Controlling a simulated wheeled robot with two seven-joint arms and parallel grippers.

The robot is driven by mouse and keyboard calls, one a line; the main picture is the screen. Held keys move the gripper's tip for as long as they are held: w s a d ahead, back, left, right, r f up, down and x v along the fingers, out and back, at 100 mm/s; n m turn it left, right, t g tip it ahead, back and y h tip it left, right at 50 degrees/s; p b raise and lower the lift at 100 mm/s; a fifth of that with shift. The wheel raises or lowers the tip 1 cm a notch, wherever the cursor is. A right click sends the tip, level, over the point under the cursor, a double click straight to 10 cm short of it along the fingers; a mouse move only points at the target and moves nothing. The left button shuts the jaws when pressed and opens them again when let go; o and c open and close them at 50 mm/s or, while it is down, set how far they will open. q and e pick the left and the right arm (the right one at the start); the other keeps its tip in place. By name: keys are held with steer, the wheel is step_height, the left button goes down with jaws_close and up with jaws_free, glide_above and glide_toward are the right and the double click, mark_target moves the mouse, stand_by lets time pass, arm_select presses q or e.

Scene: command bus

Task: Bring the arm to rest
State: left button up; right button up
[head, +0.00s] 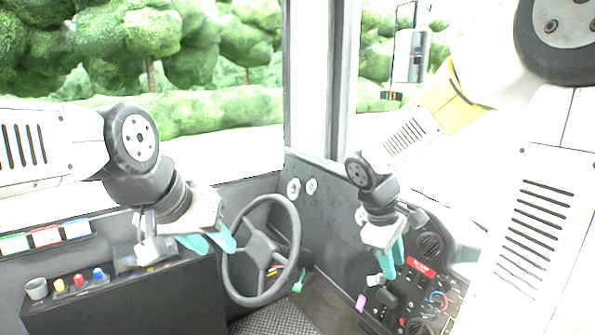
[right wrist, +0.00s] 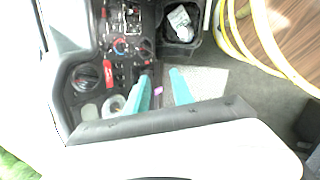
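My left arm reaches in from the left in the head view. Its gripper (head: 218,251) has two teal fingers spread apart with nothing between them, just left of the steering wheel (head: 236,286). My right arm comes down from the upper right. Its gripper (head: 391,270) hangs with teal fingers pointing down in front of the black control panel (head: 425,243). The right wrist view shows these fingers (right wrist: 163,89) apart and empty, beside the panel (right wrist: 88,102). I cannot tell whether the right fingers touch the panel.
A dashboard (head: 128,306) with coloured buttons and a grey cup (head: 36,288) lies below my left arm. A red label (head: 421,267) and several knobs are on the panel. In the right wrist view, a black bin (right wrist: 180,38) and yellow rails (right wrist: 243,40) stand beyond.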

steer(key=s+a+r+m+t+y, duration=0.5)
steer(key=s+r+m, duration=0.4)
steer(key=r, duration=0.2)
steer(key=shift+s+a+r+y, duration=0.15)
steer(key=shift+a+r+y, duration=0.2)
steer(key=shift+a, duration=0.35)
steer(key=shift+a, duration=0.1)
stand_by(1.6)
